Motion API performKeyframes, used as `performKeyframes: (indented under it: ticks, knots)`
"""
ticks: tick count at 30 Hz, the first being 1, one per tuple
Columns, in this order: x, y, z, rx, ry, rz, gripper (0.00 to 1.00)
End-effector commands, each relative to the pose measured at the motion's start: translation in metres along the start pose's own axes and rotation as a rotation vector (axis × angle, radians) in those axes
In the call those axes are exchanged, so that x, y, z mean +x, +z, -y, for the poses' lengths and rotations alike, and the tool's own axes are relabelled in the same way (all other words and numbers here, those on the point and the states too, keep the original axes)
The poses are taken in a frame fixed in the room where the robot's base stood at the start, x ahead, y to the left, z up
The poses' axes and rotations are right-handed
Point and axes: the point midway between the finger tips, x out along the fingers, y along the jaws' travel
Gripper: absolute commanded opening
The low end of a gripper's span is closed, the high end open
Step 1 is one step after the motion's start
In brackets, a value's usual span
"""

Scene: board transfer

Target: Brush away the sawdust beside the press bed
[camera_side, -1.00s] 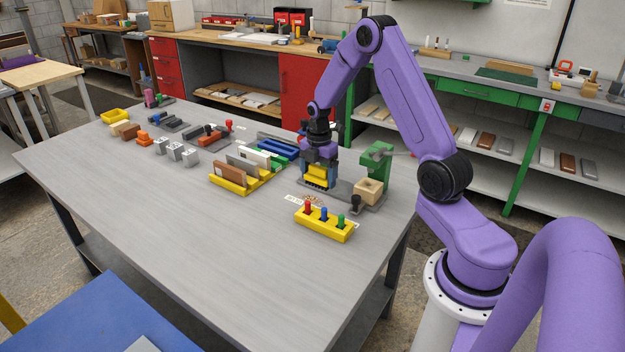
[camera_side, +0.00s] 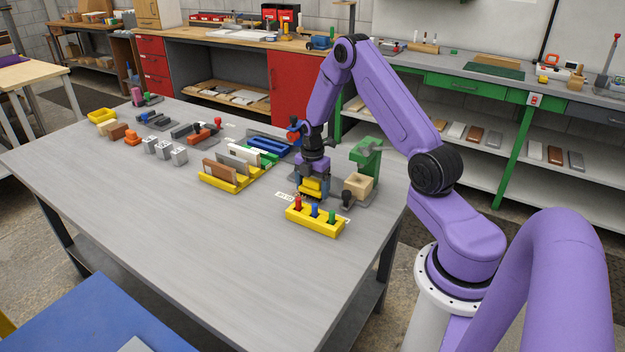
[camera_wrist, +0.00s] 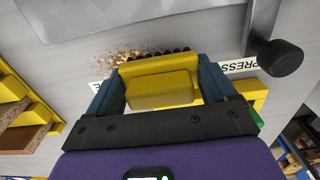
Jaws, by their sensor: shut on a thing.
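My gripper (camera_side: 312,187) is shut on a yellow brush (camera_wrist: 160,88) with dark bristles. The brush also shows in the side view (camera_side: 311,187), low over the table beside the press. Its bristles point down, and I cannot tell whether they touch the tabletop. Sawdust (camera_wrist: 122,56), a patch of tan and brown crumbs, lies on the grey table right by the bristles in the wrist view. The brush may hide part of it. The green press (camera_side: 367,157) stands just right of my gripper, with a wooden block (camera_side: 358,185) on its bed. The grey bed edge (camera_wrist: 232,28) shows in the wrist view.
A yellow holder (camera_side: 302,221) with red, blue and green pegs stands close in front of my gripper. A black knob (camera_wrist: 281,58) stands by the press bed. A yellow rack (camera_side: 221,182) with boards is to the left. The table's front left is clear.

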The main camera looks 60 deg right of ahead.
Motion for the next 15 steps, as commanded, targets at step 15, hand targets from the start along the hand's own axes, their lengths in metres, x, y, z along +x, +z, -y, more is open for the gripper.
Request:
performKeyframes:
  ticks: [15]
  knots:
    - [0.019,0.000,-0.035,0.000,0.001,0.000,0.56]
